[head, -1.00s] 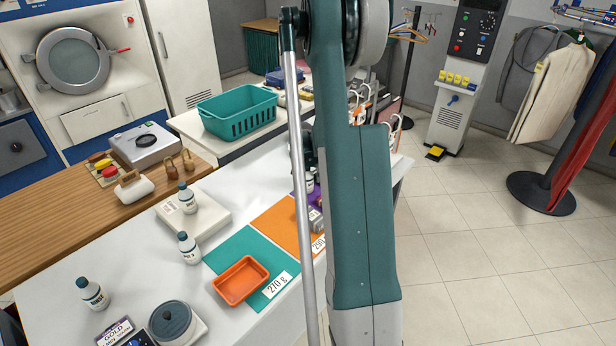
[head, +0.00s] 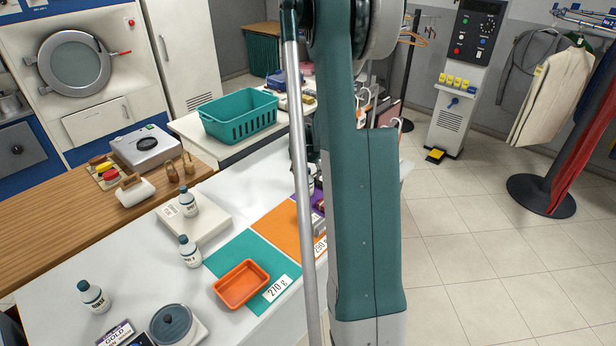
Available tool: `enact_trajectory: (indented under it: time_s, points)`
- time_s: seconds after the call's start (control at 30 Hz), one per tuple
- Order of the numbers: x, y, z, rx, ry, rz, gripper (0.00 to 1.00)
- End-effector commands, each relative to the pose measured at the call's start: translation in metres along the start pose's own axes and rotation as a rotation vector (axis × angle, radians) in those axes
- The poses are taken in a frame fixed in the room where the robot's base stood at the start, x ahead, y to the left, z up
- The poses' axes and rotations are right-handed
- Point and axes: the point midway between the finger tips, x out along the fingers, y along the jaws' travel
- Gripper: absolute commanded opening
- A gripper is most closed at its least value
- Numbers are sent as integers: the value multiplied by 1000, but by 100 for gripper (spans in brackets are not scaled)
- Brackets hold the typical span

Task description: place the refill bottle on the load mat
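White bottles with dark caps stand on the white table: one on a pale flat device (head: 210,222), one in front of it (head: 190,252), one at the front left (head: 93,297). I cannot read which is the refill bottle. A teal mat (head: 232,256) holds an orange tray (head: 241,285) and a "270 g" card. An orange mat (head: 274,222) and a purple mat (head: 318,198) lie beyond it; I cannot tell which is the load mat. My gripper (head: 312,168) is mostly hidden behind my arm, near the purple mat. Something whitish shows below it; its fingers and any grip are unclear.
A teal basket (head: 238,115) is on the counter behind. A wooden counter (head: 60,225) borders the left. My arm blocks the table's right side.

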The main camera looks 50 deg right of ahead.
Motion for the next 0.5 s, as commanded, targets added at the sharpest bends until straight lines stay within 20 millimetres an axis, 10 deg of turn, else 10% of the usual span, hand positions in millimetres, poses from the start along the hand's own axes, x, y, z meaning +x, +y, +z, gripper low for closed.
enact_trajectory:
  time_s: [0.5]
  points:
    - [-58,0,0,0,0,0,47]
